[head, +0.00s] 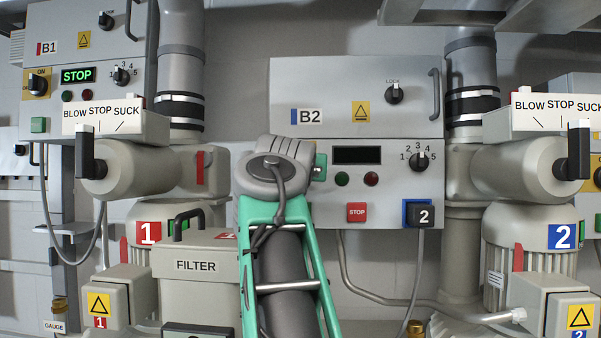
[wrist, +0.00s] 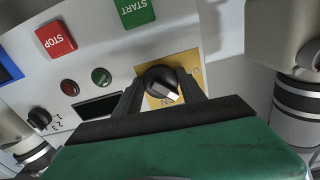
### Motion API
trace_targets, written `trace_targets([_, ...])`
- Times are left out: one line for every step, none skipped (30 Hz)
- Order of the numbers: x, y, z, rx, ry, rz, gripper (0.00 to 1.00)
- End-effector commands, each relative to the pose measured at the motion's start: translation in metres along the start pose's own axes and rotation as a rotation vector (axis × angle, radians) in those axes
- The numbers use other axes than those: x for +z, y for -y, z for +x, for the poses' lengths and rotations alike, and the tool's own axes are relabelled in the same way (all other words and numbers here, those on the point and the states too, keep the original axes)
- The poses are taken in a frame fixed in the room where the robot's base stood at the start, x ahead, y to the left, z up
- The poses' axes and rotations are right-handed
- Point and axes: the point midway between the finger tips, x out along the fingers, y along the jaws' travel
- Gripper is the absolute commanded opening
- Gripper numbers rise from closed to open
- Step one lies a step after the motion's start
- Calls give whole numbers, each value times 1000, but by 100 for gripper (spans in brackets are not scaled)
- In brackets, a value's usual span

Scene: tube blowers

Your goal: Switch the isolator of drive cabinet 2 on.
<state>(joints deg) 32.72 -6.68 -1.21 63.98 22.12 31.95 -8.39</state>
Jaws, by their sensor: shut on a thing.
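Drive cabinet 2 (head: 285,90), marked B2, is the grey box in the middle of the head view. My arm covers its left lower part, so its isolator is hidden there. In the wrist view, upside down, the isolator's black knob (wrist: 158,78) sits on a yellow plate (wrist: 190,62). My gripper (wrist: 162,88) has its two dark fingers on either side of the knob, shut on it. The knob's white mark points to the lower right, between the ON lettering at the bottom and the plate's right side. The cabinet's display (head: 357,155) is dark.
Cabinet B2 also carries a red STOP button (head: 357,212), a selector (head: 420,161) and lamps. The green START button (wrist: 134,10) lies near the knob. Cabinet B1 (head: 75,20) stands left with its display lit. A pipe (wrist: 300,100) stands close beside the cabinet.

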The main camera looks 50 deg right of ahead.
Motion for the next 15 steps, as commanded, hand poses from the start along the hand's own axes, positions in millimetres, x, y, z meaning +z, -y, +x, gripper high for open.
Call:
trace_targets([0,0,0,0,-4,43,7])
trace_targets([0,0,-1,0,-4,71,7])
trace_targets([0,0,0,0,-3,109,7])
trace_targets([0,0,0,0,-3,137,7])
trace_targets([0,1,0,0,-3,165,7])
trace_targets([0,1,0,0,-3,203,7])
trace_targets([0,1,0,-1,-2,231,7])
trace_targets([0,2,0,-1,-2,259,7])
trace_targets([0,2,0,-1,-2,297,7])
trace_targets([0,2,0,-1,-3,325,7])
trace_targets([0,2,0,-1,-3,353,7])
trace_targets([0,2,0,-1,-3,388,7])
trace_targets([0,2,0,-1,-3,414,7])
trace_targets([-1,2,0,-1,-3,439,7])
trace_targets([-1,2,-1,-1,-3,472,7])
